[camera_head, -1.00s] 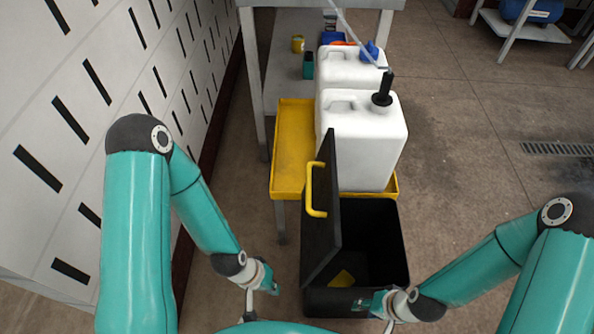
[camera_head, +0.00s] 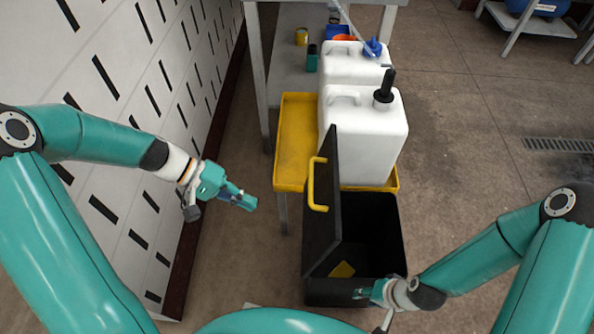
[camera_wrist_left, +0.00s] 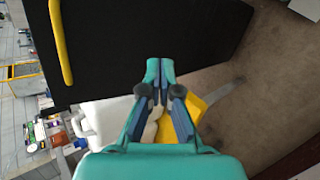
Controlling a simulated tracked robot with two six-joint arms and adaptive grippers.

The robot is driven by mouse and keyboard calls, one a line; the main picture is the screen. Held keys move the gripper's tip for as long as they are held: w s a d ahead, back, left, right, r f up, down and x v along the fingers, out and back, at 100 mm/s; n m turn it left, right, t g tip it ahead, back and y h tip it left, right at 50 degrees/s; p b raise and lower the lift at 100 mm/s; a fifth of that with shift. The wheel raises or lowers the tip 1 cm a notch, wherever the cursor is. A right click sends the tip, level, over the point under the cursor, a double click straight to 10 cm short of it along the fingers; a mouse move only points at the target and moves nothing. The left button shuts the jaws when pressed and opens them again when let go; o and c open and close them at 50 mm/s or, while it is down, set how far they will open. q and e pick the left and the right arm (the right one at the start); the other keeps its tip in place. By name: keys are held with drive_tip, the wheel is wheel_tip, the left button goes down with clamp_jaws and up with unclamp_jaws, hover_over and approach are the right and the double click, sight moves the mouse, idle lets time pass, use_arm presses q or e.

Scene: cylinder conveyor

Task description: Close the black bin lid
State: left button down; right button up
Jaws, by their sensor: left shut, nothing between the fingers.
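The black bin (camera_head: 392,245) stands on the floor, its top open. Its black lid (camera_head: 328,225) stands up along the bin's left side, with a yellow handle (camera_head: 317,185) on its left face. In the left wrist view the lid (camera_wrist_left: 150,45) fills the upper part, with its handle (camera_wrist_left: 61,42) at the upper left. My left gripper (camera_head: 248,201) is shut and empty, to the left of the lid and apart from it. My right gripper (camera_head: 364,293) is low at the bin's front right edge; its fingers are too small to read.
White canisters (camera_head: 362,140) stand on a yellow tray (camera_head: 296,140) behind the bin. A grey table (camera_head: 285,60) is farther back. A white slotted wall (camera_head: 120,100) runs along the left. A yellow item (camera_head: 342,270) lies inside the bin. Floor right of the bin is clear.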

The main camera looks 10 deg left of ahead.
sight(310, 205)
use_arm(q)
wheel_tip(310, 205, up, 12)
drive_tip(key=w+a+m+t+h, duration=0.1)
drive_tip(key=w+a+t+h, duration=0.1)
drive_tip(key=h, duration=0.1)
drive_tip(key=x, duration=1.4)
